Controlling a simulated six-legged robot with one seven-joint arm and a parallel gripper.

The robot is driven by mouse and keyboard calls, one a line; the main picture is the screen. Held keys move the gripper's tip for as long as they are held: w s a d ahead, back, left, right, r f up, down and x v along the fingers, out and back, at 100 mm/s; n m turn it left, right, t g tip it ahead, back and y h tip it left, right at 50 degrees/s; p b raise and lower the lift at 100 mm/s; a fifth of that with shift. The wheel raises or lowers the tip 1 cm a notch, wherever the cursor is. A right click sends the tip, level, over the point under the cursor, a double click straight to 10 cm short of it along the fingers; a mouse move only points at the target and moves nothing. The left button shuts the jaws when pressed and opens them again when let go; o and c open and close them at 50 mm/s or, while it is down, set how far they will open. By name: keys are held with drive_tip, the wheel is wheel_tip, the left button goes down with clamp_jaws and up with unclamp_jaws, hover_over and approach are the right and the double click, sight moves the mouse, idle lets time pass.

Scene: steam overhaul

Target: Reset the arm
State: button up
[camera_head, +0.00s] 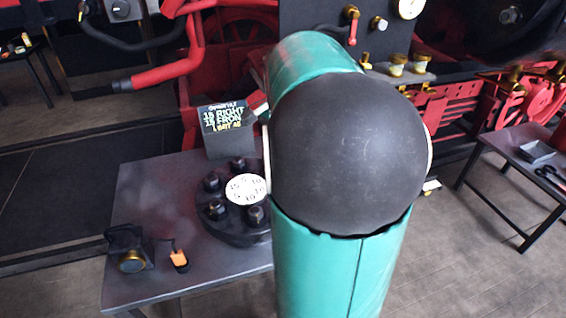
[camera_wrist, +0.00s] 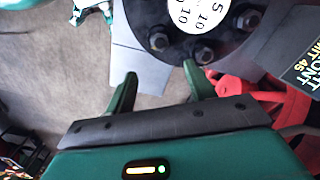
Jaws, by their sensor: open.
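My gripper (camera_wrist: 158,92) shows in the wrist view with its two green fingers apart and nothing between them. It is near the round black flange (camera_wrist: 235,60), which has bolts and a white numbered disc (camera_wrist: 196,10). In the head view the same flange (camera_head: 222,224) sits on a grey table (camera_head: 140,190), with its white disc (camera_head: 245,188) on top. My teal arm with a black rounded joint fills the middle of the head view and hides the gripper and the flange's right side.
A black lamp-like object (camera_head: 128,250) and an orange-black item (camera_head: 179,259) lie at the table's front left. Red machinery (camera_head: 235,60) with pipes and a gauge (camera_head: 408,8) stands behind. Another table (camera_head: 515,165) is at right.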

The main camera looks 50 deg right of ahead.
drive_tip(key=shift+r, duration=0.55)
drive_tip(key=s+a+n+t, duration=0.2)
drive_tip(key=a+n, duration=0.7)
drive_tip(key=a, duration=0.6)
drive_tip(key=s+a+n+t, duration=0.3)
drive_tip(key=a+n, duration=0.6)
drive_tip(key=a, duration=0.5)
drive_tip(key=shift+s+a+t, duration=0.3)
drive_tip(key=shift+s+a, duration=0.1)
drive_tip(key=shift+s, duration=0.5)
